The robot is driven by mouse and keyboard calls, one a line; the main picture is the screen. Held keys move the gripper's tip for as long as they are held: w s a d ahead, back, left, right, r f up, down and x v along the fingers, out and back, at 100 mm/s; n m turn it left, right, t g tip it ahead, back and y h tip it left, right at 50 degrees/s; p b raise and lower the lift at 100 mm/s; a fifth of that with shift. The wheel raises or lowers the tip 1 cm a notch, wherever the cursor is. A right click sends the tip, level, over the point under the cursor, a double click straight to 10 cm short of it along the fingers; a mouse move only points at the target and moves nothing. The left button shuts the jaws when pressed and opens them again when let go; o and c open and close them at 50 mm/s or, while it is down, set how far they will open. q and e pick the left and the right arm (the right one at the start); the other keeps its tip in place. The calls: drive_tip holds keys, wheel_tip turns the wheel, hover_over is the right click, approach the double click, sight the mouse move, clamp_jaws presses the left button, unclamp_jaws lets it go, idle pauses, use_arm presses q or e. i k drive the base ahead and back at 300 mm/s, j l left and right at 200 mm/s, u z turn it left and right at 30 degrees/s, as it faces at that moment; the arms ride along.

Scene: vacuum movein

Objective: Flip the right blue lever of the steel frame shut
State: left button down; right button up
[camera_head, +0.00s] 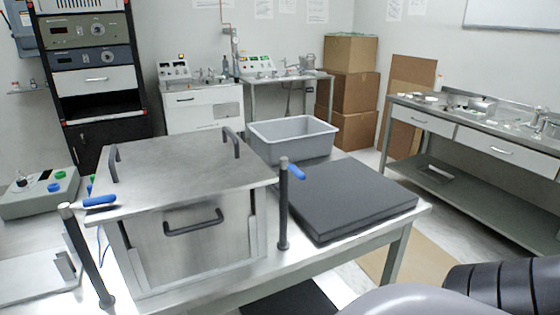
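The steel frame (190,170) is a box-like metal chamber on the table, with a flat lid and a dark handle on its front panel. A dark post stands at each front corner. The right blue lever (296,173) sits near the top of the right post (283,210) and points right, away from the frame. Neither of my grippers is in view. Only a grey and black part of my body shows at the lower right, apart from the right lever.
A dark grey slab (345,195) lies on the table right of the right post. A grey bin (292,138) stands behind it. A control box (40,195) with buttons is at the left. A steel bench (480,150) stands along the right; floor shows between it and the table.

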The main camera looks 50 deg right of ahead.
sight(285, 163)
drive_tip(key=z, duration=1.6)
